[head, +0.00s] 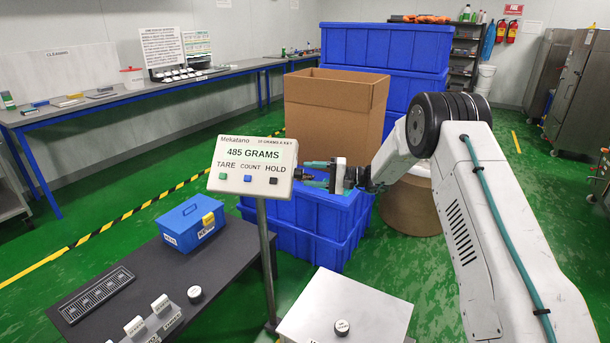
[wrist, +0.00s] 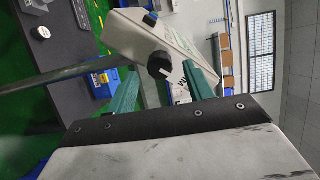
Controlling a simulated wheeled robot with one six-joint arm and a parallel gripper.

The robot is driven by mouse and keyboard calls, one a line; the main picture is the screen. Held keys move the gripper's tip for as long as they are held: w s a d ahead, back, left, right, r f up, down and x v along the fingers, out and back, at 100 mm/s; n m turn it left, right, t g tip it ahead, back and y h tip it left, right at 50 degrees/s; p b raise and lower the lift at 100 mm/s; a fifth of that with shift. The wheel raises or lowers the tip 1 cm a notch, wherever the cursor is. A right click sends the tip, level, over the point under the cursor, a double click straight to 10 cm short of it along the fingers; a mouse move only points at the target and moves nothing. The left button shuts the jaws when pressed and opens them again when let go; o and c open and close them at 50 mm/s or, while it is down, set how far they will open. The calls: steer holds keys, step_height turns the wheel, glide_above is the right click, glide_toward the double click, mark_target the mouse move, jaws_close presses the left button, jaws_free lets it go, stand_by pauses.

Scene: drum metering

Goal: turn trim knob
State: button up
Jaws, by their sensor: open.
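A black knob (wrist: 160,65) with a pale mark sticks out of the side of the white display box in the wrist view. I take it for the trim knob; in the head view a dark stub (head: 299,173) shows at the box's right edge. The display box (head: 252,165) stands on a post and reads 485 GRAMS. My gripper (head: 316,174) is just right of the box. In the wrist view my gripper (wrist: 161,74) is open, with one green finger on each side of the knob. I cannot tell whether either finger touches it.
A dark bench (head: 140,260) with a blue box (head: 190,222), levers and another knob (head: 195,294) stands at lower left. A pale cabinet (head: 365,305) with a knob (head: 341,327) is in front. Blue crates (head: 320,250) and a cardboard box (head: 330,105) stand behind my gripper.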

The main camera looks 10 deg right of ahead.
mark_target(299, 173)
steer(key=x, duration=0.2)
steer(key=shift+w+a, duration=0.1)
steer(key=shift+a, duration=0.2)
steer(key=c, duration=1)
steer(key=shift+o, duration=0.2)
steer(key=shift+m, duration=0.4)
steer(key=shift+d+f+m, duration=0.1)
steer(key=shift+m, duration=2.5)
